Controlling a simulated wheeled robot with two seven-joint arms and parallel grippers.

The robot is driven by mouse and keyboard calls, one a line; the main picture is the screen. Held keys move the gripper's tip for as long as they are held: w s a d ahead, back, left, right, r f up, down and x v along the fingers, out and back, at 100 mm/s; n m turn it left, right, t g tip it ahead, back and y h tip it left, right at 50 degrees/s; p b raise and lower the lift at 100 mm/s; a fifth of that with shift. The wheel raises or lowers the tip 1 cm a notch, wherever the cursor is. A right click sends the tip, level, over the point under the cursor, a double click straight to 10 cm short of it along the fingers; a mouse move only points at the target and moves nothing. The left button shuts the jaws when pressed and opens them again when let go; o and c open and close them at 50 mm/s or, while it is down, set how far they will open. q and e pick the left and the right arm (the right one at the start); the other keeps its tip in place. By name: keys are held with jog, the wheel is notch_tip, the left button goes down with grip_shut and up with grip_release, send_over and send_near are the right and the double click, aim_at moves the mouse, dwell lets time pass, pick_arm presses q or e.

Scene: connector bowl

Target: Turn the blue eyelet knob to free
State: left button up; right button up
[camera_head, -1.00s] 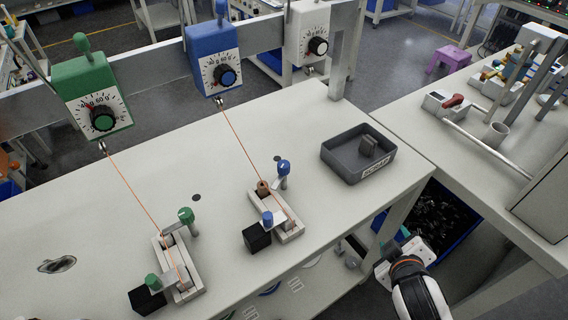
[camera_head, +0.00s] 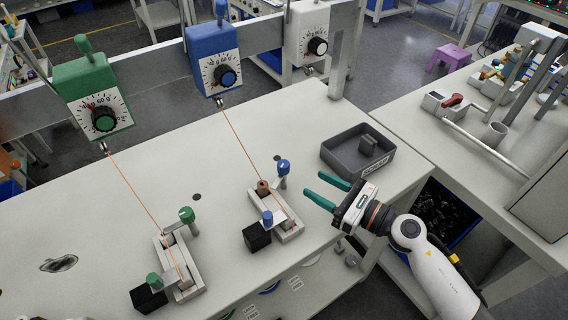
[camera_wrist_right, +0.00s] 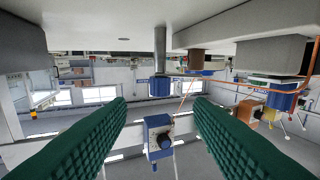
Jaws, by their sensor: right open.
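The blue unit's fixture (camera_head: 291,231) sits on the white table with two blue knobs. One blue knob (camera_head: 283,166) tops a post behind it, and the other blue knob (camera_head: 267,217) is at its front. I cannot tell by label which is the eyelet knob. My right gripper (camera_head: 313,184) is open and empty, to the right of the post knob and apart from it, its green fingers pointing at it. In the upside-down right wrist view, the post knob (camera_wrist_right: 160,86) shows ahead between the fingers; the front knob (camera_wrist_right: 282,101) is at the right. My left gripper is not in view.
An orange wire runs from the blue dial box (camera_head: 212,55) to the fixture. A brown roller (camera_head: 263,187) and a black block (camera_head: 257,237) are close by. A dark tray (camera_head: 335,160) stands behind my gripper. The green fixture (camera_head: 188,289) is at the left.

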aim_at(284, 163)
jog(key=p+x, duration=0.2)
jog(key=x, duration=0.8)
jog(key=shift+w+a, duration=0.1)
jog(key=shift+a, duration=0.1)
jog(key=c, duration=1)
jog(key=shift+o, duration=0.2)
jog(key=n+g+y+b, duration=0.1)
jog(key=g+b, duration=0.1)
jog(key=b, duration=0.1)
jog(key=n+g+y+b, duration=0.1)
jog(key=b, duration=0.2)
jog(key=n+g+b, duration=0.2)
jog(key=b, duration=0.2)
jog(key=shift+f+g+y, duration=0.25)
jog(key=shift+g+y, duration=0.05)
jog(key=shift+y, duration=0.1)
jog(key=shift+r+g+b, duration=0.2)
jog(key=shift+g+b, duration=0.1)
jog(key=shift+r, duration=0.1)
